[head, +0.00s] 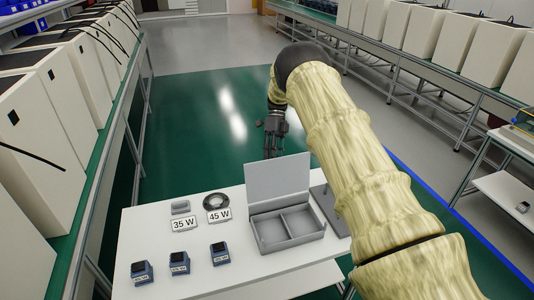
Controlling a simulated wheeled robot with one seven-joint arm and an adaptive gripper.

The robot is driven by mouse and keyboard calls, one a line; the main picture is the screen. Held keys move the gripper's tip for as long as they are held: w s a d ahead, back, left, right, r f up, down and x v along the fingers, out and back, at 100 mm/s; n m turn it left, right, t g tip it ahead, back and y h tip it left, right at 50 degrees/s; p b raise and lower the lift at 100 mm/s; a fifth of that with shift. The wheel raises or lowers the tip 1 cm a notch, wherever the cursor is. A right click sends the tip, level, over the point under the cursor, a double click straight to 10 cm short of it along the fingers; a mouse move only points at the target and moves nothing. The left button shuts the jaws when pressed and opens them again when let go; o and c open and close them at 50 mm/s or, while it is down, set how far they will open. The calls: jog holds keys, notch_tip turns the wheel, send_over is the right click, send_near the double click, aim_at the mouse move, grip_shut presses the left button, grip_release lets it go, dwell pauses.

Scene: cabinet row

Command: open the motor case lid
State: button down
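The grey motor case (287,242) stands on a white table, with its divided compartments showing and looking empty. Its lid (277,180) stands raised, roughly upright, at the case's back edge. My gripper (270,152) is beyond the lid, just over its top left in the picture, pointing down. The gripper is small and dark here, and I cannot tell whether its fingers are open or shut. I see no contact between it and the lid. My arm covers the area right of the lid.
The white table (190,262) also holds a 35 W sign (184,224), a 45 W sign (219,216), a dark ring (216,201), a small grey block (180,207) and three blue blocks (180,263) in front. A grey plate (329,212) lies right of the case. Benches with white cabinets flank the green floor.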

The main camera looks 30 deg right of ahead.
jog(key=shift+s+d+f, duration=0.2)
jog(key=shift+d+f, duration=0.1)
jog(key=shift+f, duration=0.15)
jog(key=shift+s+d+f, duration=0.2)
jog(key=shift+d+f, duration=0.05)
jog(key=shift+f, duration=0.15)
jog(key=c, duration=1.2)
grip_release()
jog(key=shift+f, duration=0.1)
jog(key=shift+o, duration=0.2)
jog(key=shift+w+d+f, duration=0.15)
jog(key=shift+w, duration=0.1)
jog(key=shift+a+r, duration=0.2)
jog(key=shift+a, duration=0.1)
jog(key=shift+w, duration=0.1)
jog(key=shift+r, duration=0.15)
jog(key=shift+w, duration=0.1)
jog(key=shift+v, duration=6)
